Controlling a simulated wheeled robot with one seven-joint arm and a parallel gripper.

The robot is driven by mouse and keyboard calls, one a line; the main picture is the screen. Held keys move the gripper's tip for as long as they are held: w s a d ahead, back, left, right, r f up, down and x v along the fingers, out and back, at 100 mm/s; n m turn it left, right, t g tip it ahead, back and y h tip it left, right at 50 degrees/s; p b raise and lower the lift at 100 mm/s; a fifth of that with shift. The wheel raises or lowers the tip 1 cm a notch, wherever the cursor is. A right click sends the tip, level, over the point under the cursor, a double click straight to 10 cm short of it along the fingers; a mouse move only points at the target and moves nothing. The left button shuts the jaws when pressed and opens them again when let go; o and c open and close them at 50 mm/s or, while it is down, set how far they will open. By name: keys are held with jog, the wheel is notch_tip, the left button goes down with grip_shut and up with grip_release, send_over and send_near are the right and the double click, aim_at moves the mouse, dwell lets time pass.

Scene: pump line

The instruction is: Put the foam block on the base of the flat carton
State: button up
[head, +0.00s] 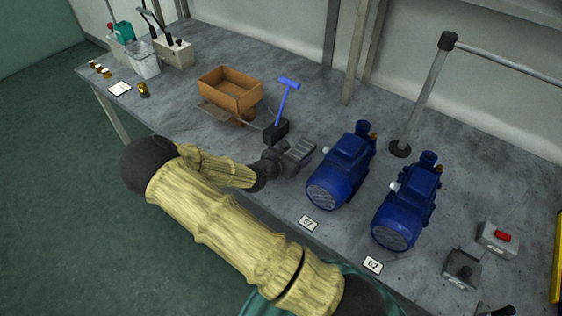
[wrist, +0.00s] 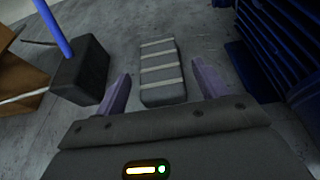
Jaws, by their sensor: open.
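A grey block with pale cross stripes, which looks like the foam block (head: 299,151), lies on the bench left of the nearer blue pump. In the wrist view the striped block (wrist: 160,68) lies ahead of my gripper (wrist: 160,92), in the gap between its fingertips. My gripper is open and empty; I cannot tell how high it is above the bench. The brown carton (head: 212,99) stands further left with walls raised, open at the top. Its edge shows at the left of the wrist view (wrist: 18,75). Most of its base is hidden.
A dark block (wrist: 82,72) with a blue T-shaped handle (head: 288,86) stands between carton and striped block. Two blue pumps (head: 340,172) (head: 405,205) stand to the right. Bare bench lies behind the dark block.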

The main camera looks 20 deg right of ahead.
jog(key=v, duration=0.8)
jog(key=shift+s+a+r, duration=0.15)
jog(key=shift+a, duration=0.15)
